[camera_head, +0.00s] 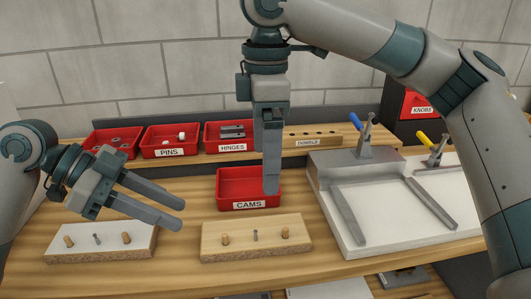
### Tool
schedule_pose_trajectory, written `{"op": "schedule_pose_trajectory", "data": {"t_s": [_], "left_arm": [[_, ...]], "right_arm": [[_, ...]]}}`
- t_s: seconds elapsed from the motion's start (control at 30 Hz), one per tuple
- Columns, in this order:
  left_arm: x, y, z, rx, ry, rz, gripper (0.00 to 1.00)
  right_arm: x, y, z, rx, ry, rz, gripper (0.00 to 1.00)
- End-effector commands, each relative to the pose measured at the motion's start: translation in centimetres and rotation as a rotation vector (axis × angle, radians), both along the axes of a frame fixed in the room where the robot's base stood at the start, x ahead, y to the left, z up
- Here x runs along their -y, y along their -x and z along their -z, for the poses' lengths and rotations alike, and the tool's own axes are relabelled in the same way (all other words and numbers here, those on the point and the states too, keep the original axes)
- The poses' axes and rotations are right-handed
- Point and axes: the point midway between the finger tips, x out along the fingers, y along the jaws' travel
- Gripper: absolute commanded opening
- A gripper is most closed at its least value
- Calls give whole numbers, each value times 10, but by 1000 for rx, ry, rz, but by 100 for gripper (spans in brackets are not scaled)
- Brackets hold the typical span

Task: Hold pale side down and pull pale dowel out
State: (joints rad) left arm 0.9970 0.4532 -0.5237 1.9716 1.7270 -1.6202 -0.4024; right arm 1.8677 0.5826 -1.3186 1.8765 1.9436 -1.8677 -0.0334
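A pale wood board (240,252) lies on the bench at the front middle. A wooden dowel stands in it at the left (225,239) and another at the right (285,232), with a metal pin (256,235) between. A white-topped board (80,255) lies to its left, also with two dowels (69,242) (126,238) and a metal pin (97,239). My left gripper (182,214) is open and empty, its fingers apart above the bench between the boards. My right gripper (272,190) points down in front of the CAMS bin; its fingers overlap, so its opening is hidden.
The red CAMS bin (232,204) stands behind the wood board. Red bins of pins (168,152) and hinges (211,143), and a DOWELS rack (330,139), line the back. A white fixture (385,205) with metal rails and toggle clamps fills the right.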

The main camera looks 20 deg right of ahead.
Motion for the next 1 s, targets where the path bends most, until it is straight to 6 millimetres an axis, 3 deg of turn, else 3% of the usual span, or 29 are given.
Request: {"op": "schedule_pose_trajectory", "data": {"t_s": [0.57,0.77,1.0], "left_arm": [[0,0,0,0,0,0,31],[0,0,0,0,0,0,31],[0,0,0,0,0,0,31]], "right_arm": [[1,1,7,-8,11,-4,92],[1,2,25,-9,11,-4,92],[1,2,61,-10,11,-4,92]]}}
